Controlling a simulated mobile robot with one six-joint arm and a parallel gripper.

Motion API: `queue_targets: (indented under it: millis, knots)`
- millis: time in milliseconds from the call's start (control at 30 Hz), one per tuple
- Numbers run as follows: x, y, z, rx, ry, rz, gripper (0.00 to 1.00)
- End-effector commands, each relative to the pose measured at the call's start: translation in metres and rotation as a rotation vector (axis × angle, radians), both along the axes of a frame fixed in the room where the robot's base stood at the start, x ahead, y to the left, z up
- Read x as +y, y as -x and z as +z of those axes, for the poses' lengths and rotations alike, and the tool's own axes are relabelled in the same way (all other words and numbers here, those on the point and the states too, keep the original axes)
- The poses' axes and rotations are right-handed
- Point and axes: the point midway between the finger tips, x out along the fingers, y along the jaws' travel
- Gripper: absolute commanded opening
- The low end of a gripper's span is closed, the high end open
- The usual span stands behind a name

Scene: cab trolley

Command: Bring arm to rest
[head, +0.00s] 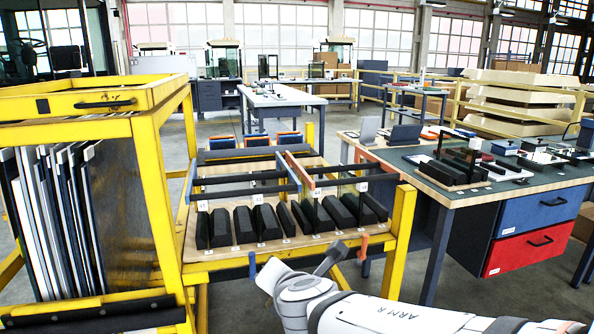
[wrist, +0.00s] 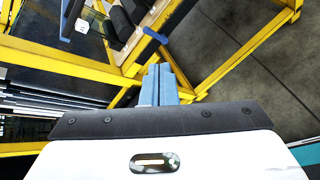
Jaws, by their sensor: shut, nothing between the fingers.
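My arm (head: 350,304) reaches in from the bottom right in the head view, in front of the yellow trolley (head: 403,235). The gripper end is mostly hidden behind my arm links there. In the wrist view my gripper (wrist: 159,72) shows as two blue-grey fingers closed together, with nothing between them. The fingers point toward the trolley's yellow frame (wrist: 210,62) and the floor beyond; I cannot tell whether they touch anything.
The trolley's wooden shelf (head: 200,258) carries several black blocks (head: 243,224). A yellow rack (head: 145,165) with upright panels (head: 62,215) stands at the left. A workbench (head: 455,198) with blue and red drawers (head: 527,248) stands at the right. Bare floor shows between trolley and bench.

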Motion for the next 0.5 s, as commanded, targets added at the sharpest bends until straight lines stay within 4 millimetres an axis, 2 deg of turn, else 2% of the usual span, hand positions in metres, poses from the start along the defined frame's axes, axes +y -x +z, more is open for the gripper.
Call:
queue_targets:
  millis: [33, 167, 267, 400, 500]
  knots:
    - [-0.012, -0.002, 0.015, 0.017, -0.041, -0.065, 0.0]
    - [-0.048, -0.005, 0.036, 0.073, -0.174, -0.273, 0.0]
    - [-0.085, -0.001, 0.057, 0.13, -0.317, -0.496, 0.0]
    - [-0.139, 0.019, 0.084, 0.225, -0.57, -0.884, 0.0]
    - [-0.167, 0.041, 0.099, 0.293, -0.753, -1.161, 0.0]
